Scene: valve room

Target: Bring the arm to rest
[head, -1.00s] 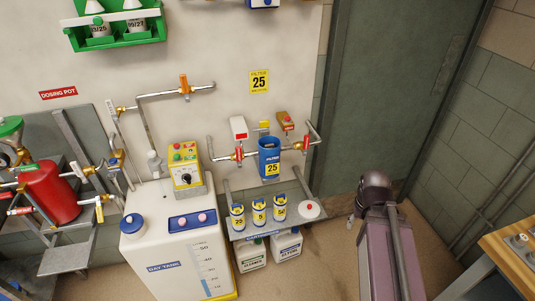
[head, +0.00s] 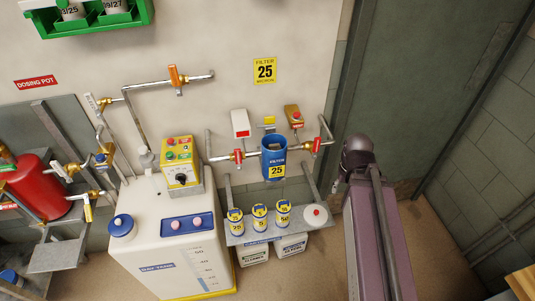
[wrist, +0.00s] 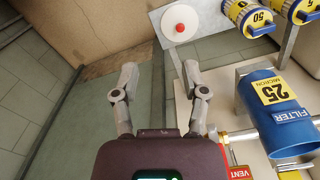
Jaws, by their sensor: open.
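My gripper (wrist: 160,78) shows in the wrist view with its two fingers apart and nothing between them. In the head view my purple arm (head: 375,240) stands at the right of the filter shelf, in front of the grey-green door; the fingers are too hidden there to make out. In the wrist view the blue filter housing (wrist: 275,115) marked 25 micron is to the right of the fingers, apart from them. The white round lid with a red knob (wrist: 180,27) lies beyond the fingertips.
The day tank (head: 165,235) stands at lower left. A shelf (head: 245,237) holds several filter cartridges and the white lid (head: 316,213). Pipes with red valves flank the filter housing (head: 274,158). A wooden bench corner (head: 522,282) is at lower right. Floor beside the arm is clear.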

